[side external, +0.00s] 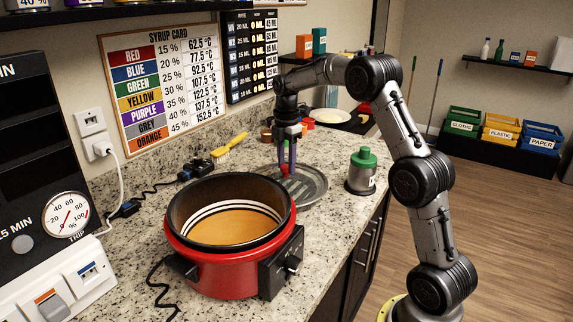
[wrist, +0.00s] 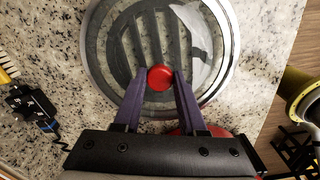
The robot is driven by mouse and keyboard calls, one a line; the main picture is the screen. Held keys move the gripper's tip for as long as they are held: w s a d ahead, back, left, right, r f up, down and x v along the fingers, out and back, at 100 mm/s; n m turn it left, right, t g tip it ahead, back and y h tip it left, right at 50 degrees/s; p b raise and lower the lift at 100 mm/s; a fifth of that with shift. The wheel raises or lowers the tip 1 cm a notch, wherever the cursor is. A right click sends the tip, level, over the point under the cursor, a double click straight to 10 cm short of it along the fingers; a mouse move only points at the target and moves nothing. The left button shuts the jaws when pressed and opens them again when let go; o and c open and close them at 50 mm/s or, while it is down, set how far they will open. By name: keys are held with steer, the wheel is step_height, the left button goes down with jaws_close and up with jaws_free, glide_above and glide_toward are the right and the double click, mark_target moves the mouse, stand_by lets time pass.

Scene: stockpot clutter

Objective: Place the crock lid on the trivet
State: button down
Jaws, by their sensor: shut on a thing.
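The crock lid (wrist: 160,79) looks like clear glass with a round red knob. My gripper (wrist: 160,74) is shut on that knob, one purple finger on each side. In the side view, my gripper (side external: 287,165) points straight down and the lid's red knob (side external: 285,171) shows between its fingertips. A round grey slotted trivet (side external: 316,190) lies on the counter under the gripper. In the wrist view, its dark slots show through the glass. I cannot tell whether the lid touches the trivet. The red crock (side external: 222,274) stands open in front, with orange-brown contents.
A green-topped canister (side external: 361,172) stands right of the trivet, near the counter edge. A yellow brush (side external: 229,147) and a black plug-like device (side external: 195,169) lie at the back left. A white plate (side external: 329,115) lies farther back.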

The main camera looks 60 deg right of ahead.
steer(key=shift+f, duration=0.2)
steer(key=shift+f, duration=0.1)
steer(key=shift+c, duration=2.3)
jaws_free()
steer(key=shift+f, duration=0.1)
